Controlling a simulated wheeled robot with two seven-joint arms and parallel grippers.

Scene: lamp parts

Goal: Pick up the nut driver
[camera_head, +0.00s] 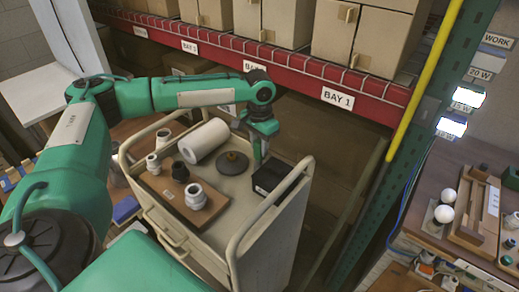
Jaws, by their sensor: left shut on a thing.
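My left gripper (262,135) points down over the right side of the beige cart (246,225), between a dark round disc and a black box. It is shut on a slim upright thing (257,152) that fits the nut driver. The thing is small and partly hidden by the gripper, so its shape is unclear. I cannot tell whether its lower end touches the cart top. My right gripper is not in view.
The cart top holds a white roll (203,141), the dark disc (232,163), the black box (272,177) and a brown board (172,199) with several fittings. A red shelf beam (290,62) runs behind; a green post (395,165) stands right. A workbench (440,180) lies beyond.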

